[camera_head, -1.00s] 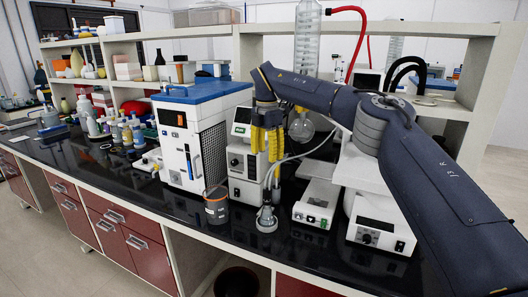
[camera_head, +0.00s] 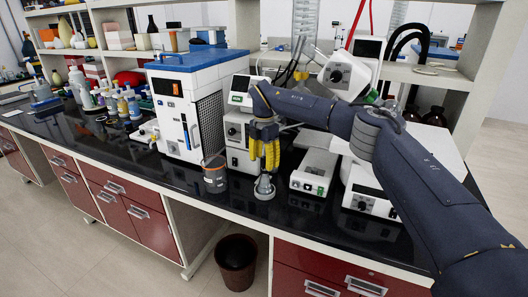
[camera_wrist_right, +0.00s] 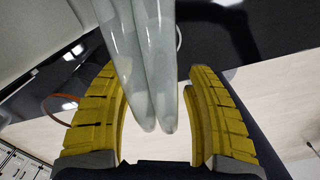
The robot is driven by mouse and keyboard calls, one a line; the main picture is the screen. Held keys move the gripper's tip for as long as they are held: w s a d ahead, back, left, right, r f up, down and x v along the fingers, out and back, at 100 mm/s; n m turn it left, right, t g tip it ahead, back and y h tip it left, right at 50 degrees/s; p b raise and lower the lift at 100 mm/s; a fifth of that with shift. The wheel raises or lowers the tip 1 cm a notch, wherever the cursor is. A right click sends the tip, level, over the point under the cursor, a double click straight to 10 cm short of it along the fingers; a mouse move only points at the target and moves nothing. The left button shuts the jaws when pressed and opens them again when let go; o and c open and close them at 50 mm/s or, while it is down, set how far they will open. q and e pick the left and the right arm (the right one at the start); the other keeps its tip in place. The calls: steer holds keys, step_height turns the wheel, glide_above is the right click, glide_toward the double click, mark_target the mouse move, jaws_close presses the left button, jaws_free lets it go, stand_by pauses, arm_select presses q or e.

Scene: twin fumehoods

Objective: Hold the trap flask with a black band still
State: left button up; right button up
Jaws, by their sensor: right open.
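A small clear flask (camera_head: 264,188) with a grey-looking base stands on the black bench in the head view; I take it for the trap flask, but its black band is not clear. My right gripper (camera_head: 264,155), with yellow fingers, is just above it, pointing down, and hides its top. In the wrist view the right gripper (camera_wrist_right: 160,120) is open. Two pale translucent tapered tubes (camera_wrist_right: 147,75) show between its fingers; I cannot tell whether they touch. My left gripper is not in view.
Behind are a blue-topped white unit (camera_head: 185,110) and a white control box (camera_head: 238,140). A low white device (camera_head: 313,172) stands at right. The bench front edge is close.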

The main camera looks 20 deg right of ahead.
steer(key=shift+f, duration=0.75)
steer(key=shift+c, duration=0.4)
jaws_close()
